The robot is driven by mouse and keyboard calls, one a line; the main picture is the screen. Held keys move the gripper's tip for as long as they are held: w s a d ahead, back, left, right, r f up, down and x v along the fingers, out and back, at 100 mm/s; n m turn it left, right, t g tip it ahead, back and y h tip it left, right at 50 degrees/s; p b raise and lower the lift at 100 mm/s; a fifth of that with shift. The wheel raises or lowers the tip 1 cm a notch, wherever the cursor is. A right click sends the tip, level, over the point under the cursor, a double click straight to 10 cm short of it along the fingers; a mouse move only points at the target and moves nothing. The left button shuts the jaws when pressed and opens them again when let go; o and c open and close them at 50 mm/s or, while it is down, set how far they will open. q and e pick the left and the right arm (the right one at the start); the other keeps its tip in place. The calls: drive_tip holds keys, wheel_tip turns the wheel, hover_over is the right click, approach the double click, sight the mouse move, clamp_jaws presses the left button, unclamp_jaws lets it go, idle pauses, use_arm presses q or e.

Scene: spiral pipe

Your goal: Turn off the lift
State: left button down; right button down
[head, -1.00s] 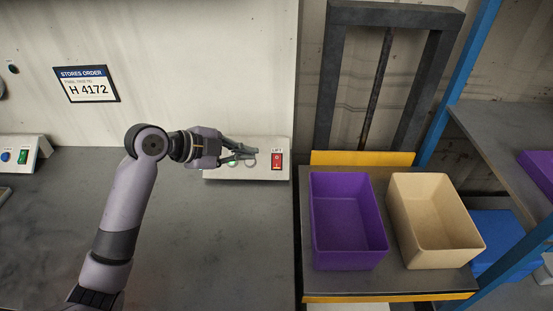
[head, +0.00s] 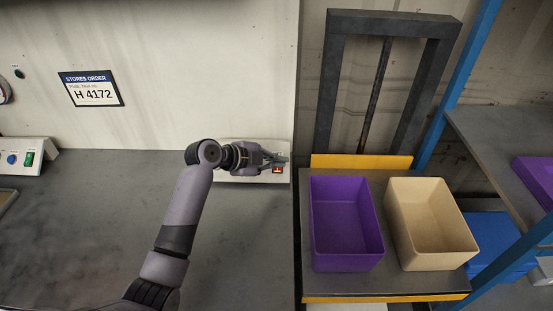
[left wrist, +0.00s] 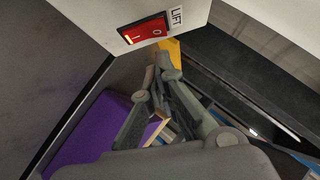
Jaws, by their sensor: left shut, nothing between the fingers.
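The red lift rocker switch (head: 278,171) sits at the right end of a pale control box (head: 235,178) on the bench. In the left wrist view the switch (left wrist: 145,30) shows its I and O marks, with a bright glow at the I end and the LIFT label (left wrist: 176,16) beside the O end. My left gripper (head: 284,160) is shut and empty, its fingertips over the upper part of the switch in the head view. In the left wrist view its fingertips (left wrist: 164,66) show just below the switch; I cannot tell whether they touch it. My right gripper is not in view.
The lift platform (head: 388,285), right of the bench, holds a purple bin (head: 345,225) and a beige bin (head: 430,225). A dark lift frame (head: 335,80) stands behind. Another control box (head: 25,157) is far left. The bench (head: 90,225) is mostly clear.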

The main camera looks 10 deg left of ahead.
use_arm(q)
drive_tip(key=shift+w+a+f, duration=0.15)
drive_tip(key=shift+w+f, duration=0.3)
drive_tip(key=shift+f, duration=0.05)
drive_tip(key=shift+w+a+f+g, duration=0.1)
drive_tip(key=shift+w+f+g, duration=0.05)
drive_tip(key=shift+w+g, duration=0.2)
drive_tip(key=shift+f+n, duration=0.1)
drive_tip(key=shift+n, duration=0.2)
drive_tip(key=shift+r+p, duration=0.35)
drive_tip(key=shift+r, duration=0.5)
